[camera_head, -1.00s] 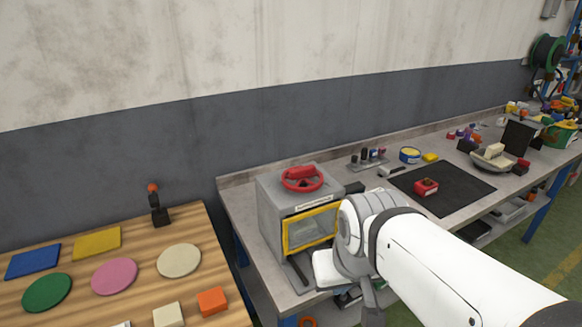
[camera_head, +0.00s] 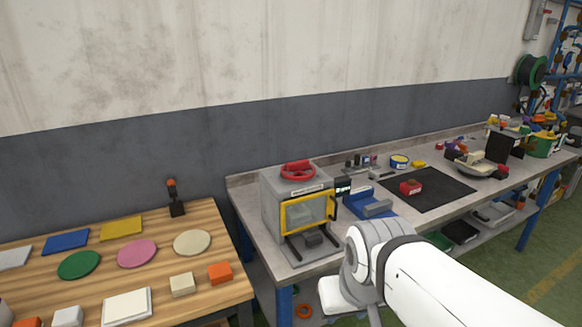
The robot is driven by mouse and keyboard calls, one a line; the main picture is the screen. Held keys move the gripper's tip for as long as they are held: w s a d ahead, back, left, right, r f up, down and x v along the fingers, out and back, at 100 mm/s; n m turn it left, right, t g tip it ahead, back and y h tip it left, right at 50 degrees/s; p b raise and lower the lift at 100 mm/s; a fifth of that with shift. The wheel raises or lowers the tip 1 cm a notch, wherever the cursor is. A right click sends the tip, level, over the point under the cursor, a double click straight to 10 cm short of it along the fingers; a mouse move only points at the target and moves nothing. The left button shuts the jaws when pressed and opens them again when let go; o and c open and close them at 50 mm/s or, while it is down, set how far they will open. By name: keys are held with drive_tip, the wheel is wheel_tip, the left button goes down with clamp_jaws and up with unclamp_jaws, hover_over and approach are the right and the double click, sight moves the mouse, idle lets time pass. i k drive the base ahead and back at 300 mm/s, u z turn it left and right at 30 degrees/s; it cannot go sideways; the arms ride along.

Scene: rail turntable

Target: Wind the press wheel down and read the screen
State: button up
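The red press wheel (camera_head: 298,170) lies flat on top of the grey press box (camera_head: 272,208). The press has a yellow-framed clear front window (camera_head: 308,212), and a dark block sits low in front of it. A small dark screen (camera_head: 343,186) stands at the press's right side; its text is too small to read. My white arm reaches in from the lower right, with its wrist (camera_head: 365,265) in front of the bench, below and right of the press, apart from the wheel. My gripper's fingers are not visible.
A blue fixture (camera_head: 370,204) sits right of the press. A black mat (camera_head: 440,190) carries a red block (camera_head: 411,187). A wooden table (camera_head: 205,235) at left holds coloured discs, plates and blocks. The wall stands close behind the bench.

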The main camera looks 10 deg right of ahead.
sight(297, 167)
drive_tip(key=u, duration=0.25)
drive_tip(key=i, duration=1.05)
drive_tip(key=z, duration=0.05)
